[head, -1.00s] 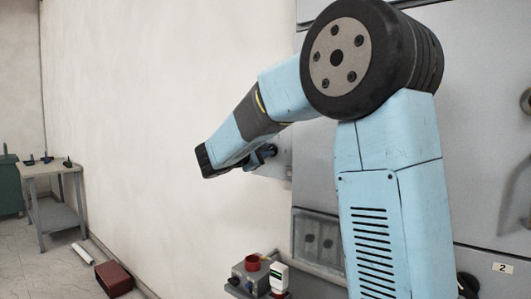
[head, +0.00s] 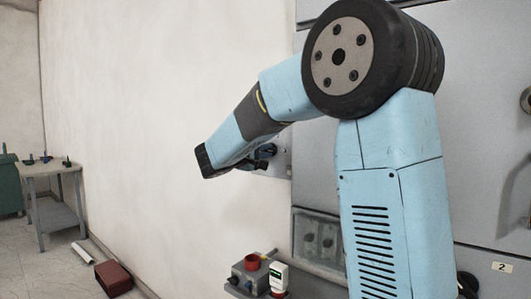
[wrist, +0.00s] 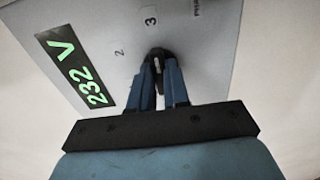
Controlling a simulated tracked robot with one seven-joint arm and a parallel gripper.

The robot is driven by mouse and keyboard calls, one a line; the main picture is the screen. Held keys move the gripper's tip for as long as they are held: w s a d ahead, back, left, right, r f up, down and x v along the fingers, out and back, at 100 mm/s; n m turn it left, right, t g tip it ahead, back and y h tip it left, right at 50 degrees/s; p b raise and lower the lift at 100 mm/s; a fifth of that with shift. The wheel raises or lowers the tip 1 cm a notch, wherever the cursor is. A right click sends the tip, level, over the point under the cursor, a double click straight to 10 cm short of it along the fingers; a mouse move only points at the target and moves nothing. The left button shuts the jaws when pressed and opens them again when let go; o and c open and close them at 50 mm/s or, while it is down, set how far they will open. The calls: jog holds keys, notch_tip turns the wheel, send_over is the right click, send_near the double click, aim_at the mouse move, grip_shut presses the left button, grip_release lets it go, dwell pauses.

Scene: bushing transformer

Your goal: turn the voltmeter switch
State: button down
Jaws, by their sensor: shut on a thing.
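The voltmeter switch (wrist: 157,52) is a small black knob with a pale mark, on a light grey panel in the wrist view. My gripper (wrist: 160,68) is shut on it, with one blue finger on each side; the fingers hide part of the knob. The labels 2 and 3 show beside the knob. A voltmeter display (wrist: 75,72) on the same panel reads 232 V in green and appears tilted in the picture. In the head view my gripper (head: 265,156) is at the panel's edge, and the switch is hidden there.
A grey cabinet (head: 478,130) stands behind my arm. Below my gripper is a grey box (head: 250,275) with a red round part and a white device (head: 278,276). A table (head: 52,168) with small tools and a dark red box (head: 113,277) are at the left.

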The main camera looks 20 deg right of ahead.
jog(key=shift+f, duration=0.25)
jog(key=c, duration=1.1)
grip_release()
jog(key=shift+r, duration=0.15)
jog(key=v, duration=1.3)
jog(key=shift+s+a, duration=0.25)
jog(key=shift+a, duration=0.1)
